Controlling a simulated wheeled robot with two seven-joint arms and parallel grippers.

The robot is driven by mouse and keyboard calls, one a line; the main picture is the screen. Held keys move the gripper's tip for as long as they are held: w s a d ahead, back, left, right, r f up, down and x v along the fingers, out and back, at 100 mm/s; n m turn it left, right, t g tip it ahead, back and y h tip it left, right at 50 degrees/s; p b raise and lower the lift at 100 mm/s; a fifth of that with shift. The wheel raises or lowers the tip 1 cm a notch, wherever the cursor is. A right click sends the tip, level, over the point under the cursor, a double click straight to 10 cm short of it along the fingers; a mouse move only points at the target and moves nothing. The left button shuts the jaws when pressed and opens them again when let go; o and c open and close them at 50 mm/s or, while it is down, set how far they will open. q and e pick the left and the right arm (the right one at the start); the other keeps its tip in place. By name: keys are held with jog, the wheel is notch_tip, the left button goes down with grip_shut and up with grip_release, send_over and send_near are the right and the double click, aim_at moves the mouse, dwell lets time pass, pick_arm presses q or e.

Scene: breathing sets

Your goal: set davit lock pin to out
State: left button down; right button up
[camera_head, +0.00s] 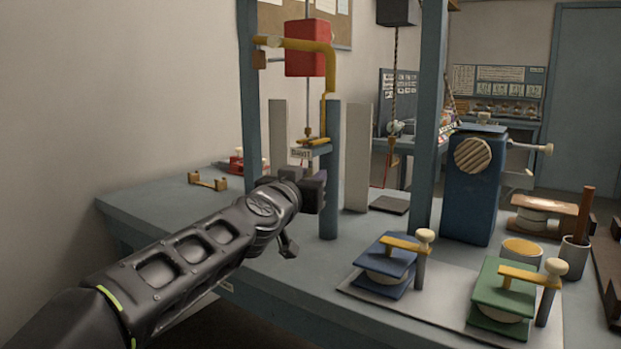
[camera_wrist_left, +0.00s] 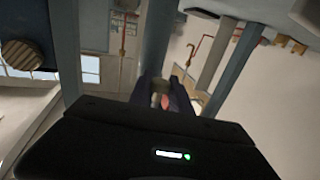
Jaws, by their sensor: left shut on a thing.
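The davit is a blue post (camera_head: 330,185) with a yellow arm (camera_head: 328,65) bent over at its top, standing on the workbench; a small label plate (camera_head: 301,153) sits near the post's upper end. My left gripper (camera_head: 314,186) is beside the post, below that plate. In the left wrist view the left gripper's dark fingers (camera_wrist_left: 168,95) are shut on a small pale piece (camera_wrist_left: 159,88), which appears to be the lock pin, close to the blue post. The gripper hides most of the pin in the head view, so how far out it sits cannot be told. My right gripper is not in view.
A red block (camera_head: 310,47) hangs by the yellow arm. Blue frame uprights (camera_head: 428,130) stand near the davit. A blue box with a round knob (camera_head: 473,156) is to the right. Blue (camera_head: 386,263) and green (camera_head: 502,293) pedal-like blocks sit on a front plate.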

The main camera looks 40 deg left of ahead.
pick_arm(q)
notch_tip(320, 180, down, 2)
jog(key=shift+f+b, duration=0.1)
jog(key=shift+b, duration=0.75)
jog(key=c, duration=1.2)
grip_release()
jog(key=shift+s, duration=0.1)
jog(key=v, duration=0.7)
jog(key=shift+s+d+p, duration=0.1)
jog(key=shift+s+p, duration=0.2)
